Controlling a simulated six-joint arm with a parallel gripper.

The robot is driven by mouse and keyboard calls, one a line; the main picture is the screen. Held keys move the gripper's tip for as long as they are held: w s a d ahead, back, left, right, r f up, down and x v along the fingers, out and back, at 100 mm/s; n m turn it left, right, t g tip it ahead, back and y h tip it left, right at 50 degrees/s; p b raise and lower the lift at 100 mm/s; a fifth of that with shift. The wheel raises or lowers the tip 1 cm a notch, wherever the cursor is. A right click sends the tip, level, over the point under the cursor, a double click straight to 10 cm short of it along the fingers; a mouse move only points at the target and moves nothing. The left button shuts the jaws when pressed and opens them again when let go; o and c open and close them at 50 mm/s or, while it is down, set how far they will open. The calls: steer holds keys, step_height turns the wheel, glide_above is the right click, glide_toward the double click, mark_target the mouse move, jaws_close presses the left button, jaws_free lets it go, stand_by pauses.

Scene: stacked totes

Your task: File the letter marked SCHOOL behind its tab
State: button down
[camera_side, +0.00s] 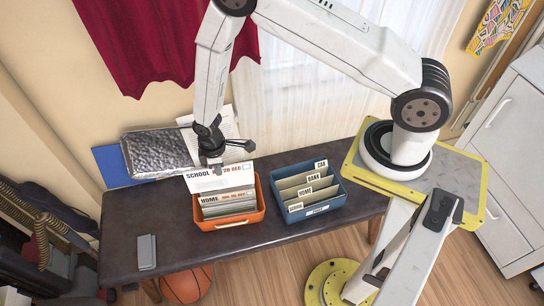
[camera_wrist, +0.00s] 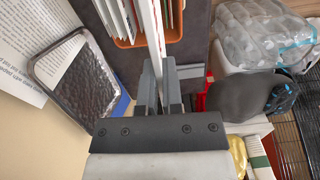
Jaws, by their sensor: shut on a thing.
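My gripper (camera_side: 213,160) is shut on the SCHOOL letter (camera_side: 219,179), a white sheet with dark and red print. The letter stands upright above the back of the orange tote (camera_side: 238,221). Other letters stand in that tote, the front one marked HOME (camera_side: 222,201). The blue tote (camera_side: 332,203) to the right holds tabbed dividers marked CAR, BANK, HOME and SCHOOL; the SCHOOL tab (camera_side: 297,207) is at the front. In the wrist view the letter (camera_wrist: 157,35) is seen edge-on between the fingers (camera_wrist: 160,85), with the orange tote (camera_wrist: 176,37) behind.
A crinkled silvery tray (camera_side: 158,152), a printed sheet (camera_side: 226,121) and a blue folder (camera_side: 109,167) lie at the back left. A small grey object (camera_side: 147,251) lies at the table's left front. The dark tabletop (camera_side: 180,245) is clear around it.

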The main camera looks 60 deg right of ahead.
steer(key=s+d+f, duration=0.1)
steer(key=s+d, duration=1)
steer(key=d, duration=0.3)
steer(key=s+d+r+n, duration=0.1)
steer(key=s+d, duration=0.2)
steer(key=s, duration=0.4)
steer(key=s+d+r, duration=0.1)
steer(key=s+d, duration=0.1)
steer(key=s, duration=0.4)
steer(key=shift+n, duration=0.3)
steer(key=shift+s+f, duration=0.1)
steer(key=shift+f, duration=2.65)
steer(key=shift+f, duration=0.25)
step_height(320, 180, down, 12)
